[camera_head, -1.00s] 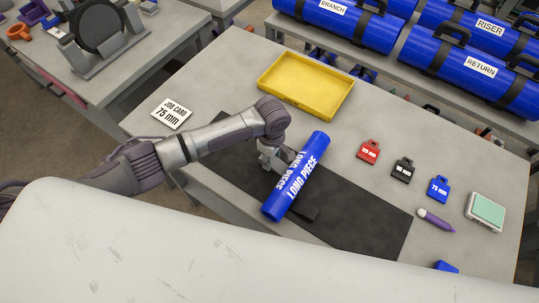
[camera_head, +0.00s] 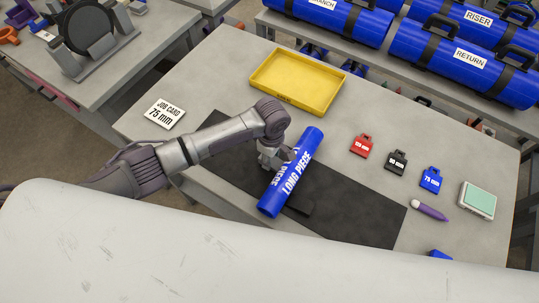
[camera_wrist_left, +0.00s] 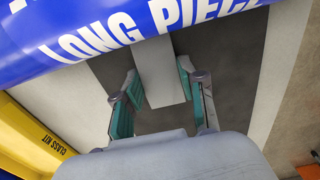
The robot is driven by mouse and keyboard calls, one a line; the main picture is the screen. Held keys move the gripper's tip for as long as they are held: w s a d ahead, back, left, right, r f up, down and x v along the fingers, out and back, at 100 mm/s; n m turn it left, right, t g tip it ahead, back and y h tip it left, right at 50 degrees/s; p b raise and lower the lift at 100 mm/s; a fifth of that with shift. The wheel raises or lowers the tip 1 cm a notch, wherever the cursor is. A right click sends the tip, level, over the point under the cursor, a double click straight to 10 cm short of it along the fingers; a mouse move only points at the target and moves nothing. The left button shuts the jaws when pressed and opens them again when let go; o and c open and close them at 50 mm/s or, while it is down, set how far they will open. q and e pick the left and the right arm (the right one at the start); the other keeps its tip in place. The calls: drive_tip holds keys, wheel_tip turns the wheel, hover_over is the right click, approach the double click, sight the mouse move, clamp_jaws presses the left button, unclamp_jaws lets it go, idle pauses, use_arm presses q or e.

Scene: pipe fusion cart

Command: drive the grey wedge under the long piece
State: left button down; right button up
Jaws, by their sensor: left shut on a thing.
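The long piece (camera_head: 298,165), a blue pipe with white lettering, lies slanted across the dark mat. It also crosses the top of the left wrist view (camera_wrist_left: 120,30). My left gripper (camera_head: 274,158) is low at the pipe's left side. In the left wrist view my left gripper (camera_wrist_left: 157,92) is shut on the grey wedge (camera_wrist_left: 158,75), a plain grey block between its fingers. The wedge's far end reaches the pipe's lower edge, where the pipe hides it. I cannot tell how far under it goes. My right gripper is not in view.
A low dark block (camera_head: 299,204) shows at the pipe's right side on the mat (camera_head: 355,215). A yellow tray (camera_head: 298,104), job card (camera_head: 165,113), red (camera_head: 360,146), black (camera_head: 396,162) and blue (camera_head: 431,180) tags, and a purple marker (camera_head: 430,211) lie around.

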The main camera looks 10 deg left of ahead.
sight(280, 166)
use_arm(q)
drive_tip(key=shift+s+d+p, duration=0.3)
drive_tip(key=shift+d, duration=0.5)
drive_tip(key=shift+s+d+p, duration=0.25)
drive_tip(key=shift+s+d, duration=0.05)
drive_tip(key=shift+d, duration=0.45)
drive_tip(key=c, duration=0.6)
unclamp_jaws()
wheel_tip(280, 166, up, 12)
